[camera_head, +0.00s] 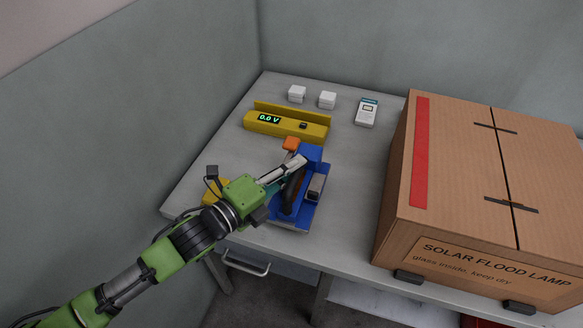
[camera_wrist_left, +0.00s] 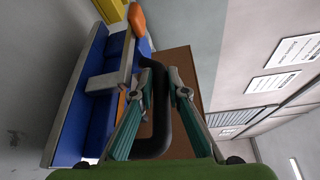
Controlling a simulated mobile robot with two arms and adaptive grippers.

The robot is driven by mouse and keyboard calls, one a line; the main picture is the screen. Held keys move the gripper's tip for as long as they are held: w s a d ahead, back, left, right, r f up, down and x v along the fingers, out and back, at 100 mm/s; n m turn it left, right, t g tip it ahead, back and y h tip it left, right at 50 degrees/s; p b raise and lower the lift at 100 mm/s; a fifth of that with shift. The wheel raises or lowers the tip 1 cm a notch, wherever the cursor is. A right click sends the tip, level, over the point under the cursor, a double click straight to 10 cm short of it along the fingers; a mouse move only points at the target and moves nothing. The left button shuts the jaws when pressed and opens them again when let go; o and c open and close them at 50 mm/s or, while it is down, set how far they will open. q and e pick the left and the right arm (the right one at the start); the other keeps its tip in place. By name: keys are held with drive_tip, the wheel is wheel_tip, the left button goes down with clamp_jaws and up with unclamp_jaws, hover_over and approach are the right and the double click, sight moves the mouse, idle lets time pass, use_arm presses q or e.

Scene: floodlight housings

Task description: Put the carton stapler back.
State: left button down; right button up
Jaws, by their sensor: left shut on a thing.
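The carton stapler (camera_head: 311,153) is blue with an orange end and a black handle. It is at the left front part of the table, over or on its surface; I cannot tell whether it touches. My left gripper (camera_head: 302,163) reaches over it from the left. In the left wrist view the two fingers of the gripper (camera_wrist_left: 160,90) are shut on the black loop handle (camera_wrist_left: 157,143), beside the blue body. The gripper and wrist hide part of the stapler in the head view. My right gripper is not in view.
A large closed carton (camera_head: 455,185) with dark strips on top fills the table's right side. A yellow meter (camera_head: 285,124) reading 0.0 V, two small white boxes (camera_head: 297,93) (camera_head: 327,100) and a white handheld device (camera_head: 367,112) stand at the back. A yellow thing (camera_head: 213,190) shows partly behind my wrist.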

sight(311, 164)
use_arm(q)
drive_tip(key=shift+w+d+r, duration=0.1)
drive_tip(key=shift+w+r, duration=0.05)
wheel_tip(311, 164, down, 3)
drive_tip(key=shift+w+r, duration=0.1)
drive_tip(key=shift+w, duration=0.05)
drive_tip(key=shift+f, duration=0.3)
drive_tip(key=shift+f, duration=0.1)
drive_tip(key=c, duration=2)
unclamp_jaws()
drive_tip(key=shift+f, duration=0.3)
drive_tip(key=shift+s, duration=0.2)
drive_tip(key=shift+p+v, duration=1.85)
drive_tip(key=shift+v, duration=4.15)
